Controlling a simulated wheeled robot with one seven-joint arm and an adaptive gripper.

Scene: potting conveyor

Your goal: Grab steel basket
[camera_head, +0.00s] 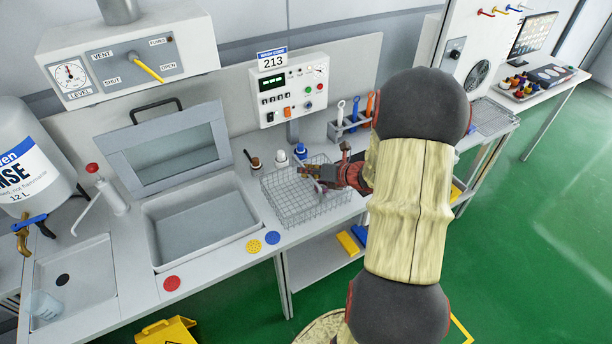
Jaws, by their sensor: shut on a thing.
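The steel basket (293,211) is a shallow wire-mesh tray on the grey counter, right of the sink with the raised lid. My gripper (316,178) reaches in from the right, over the basket's right part. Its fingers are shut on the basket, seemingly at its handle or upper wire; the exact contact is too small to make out. My arm covers the area just right of the basket. The basket looks level and at counter height; I cannot tell whether it touches the counter.
The open-lidded sink (201,222) lies left of the basket. Small bottles (301,152) and a brush (254,162) stand behind it. A tool rack (350,127) is at the back right. Yellow (256,246) and blue (272,238) discs lie in front. A wash-cure panel (289,92) rises behind.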

